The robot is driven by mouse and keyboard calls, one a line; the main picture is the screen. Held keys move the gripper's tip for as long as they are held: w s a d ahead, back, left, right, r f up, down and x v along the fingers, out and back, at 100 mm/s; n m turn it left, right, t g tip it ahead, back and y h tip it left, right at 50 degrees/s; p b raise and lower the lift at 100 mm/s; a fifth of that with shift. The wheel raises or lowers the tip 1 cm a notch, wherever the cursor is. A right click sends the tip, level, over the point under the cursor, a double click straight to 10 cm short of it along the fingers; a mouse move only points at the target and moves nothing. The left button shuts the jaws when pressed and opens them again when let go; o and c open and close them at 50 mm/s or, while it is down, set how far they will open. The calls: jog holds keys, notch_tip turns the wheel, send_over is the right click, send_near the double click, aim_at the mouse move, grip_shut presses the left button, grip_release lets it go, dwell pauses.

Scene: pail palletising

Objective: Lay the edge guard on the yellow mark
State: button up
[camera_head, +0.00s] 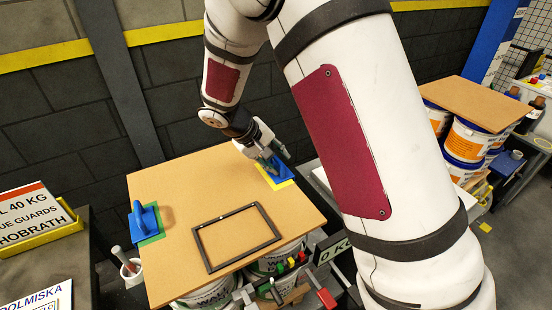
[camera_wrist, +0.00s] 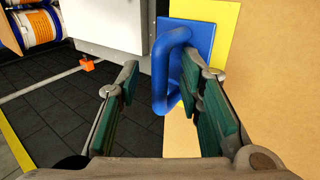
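A blue edge guard (camera_wrist: 204,38) with a loop handle (camera_wrist: 159,85) lies over part of the yellow mark (camera_wrist: 228,30) on the tan board. In the head view this guard (camera_head: 269,167) is at the board's far right corner, partly hidden by my gripper, and the yellow mark (camera_head: 284,184) shows along its near side. A second blue guard (camera_head: 147,221) stands on a green mark (camera_head: 153,241) at the board's left edge.
The tan board (camera_head: 180,190) rests on white pails (camera_head: 210,293). A black rectangular frame (camera_head: 237,237) lies on its middle. A grey box (camera_wrist: 105,25) stands close beyond the board's edge. Another board-topped pail stack (camera_head: 480,103) is at right.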

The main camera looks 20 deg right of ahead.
jog(key=shift+a+r, duration=0.1)
jog(key=v, duration=1.2)
jog(key=s+d+r+m+y, duration=0.1)
jog(key=s+d+r+y, duration=0.4)
jog(key=s+r, duration=0.55)
jog(key=s+d+r+m+t+y, duration=0.1)
jog(key=s+t, duration=0.3)
jog(key=s, duration=1.1)
jog(key=shift+s+d+y, duration=0.3)
jog(key=shift+s+d, duration=0.1)
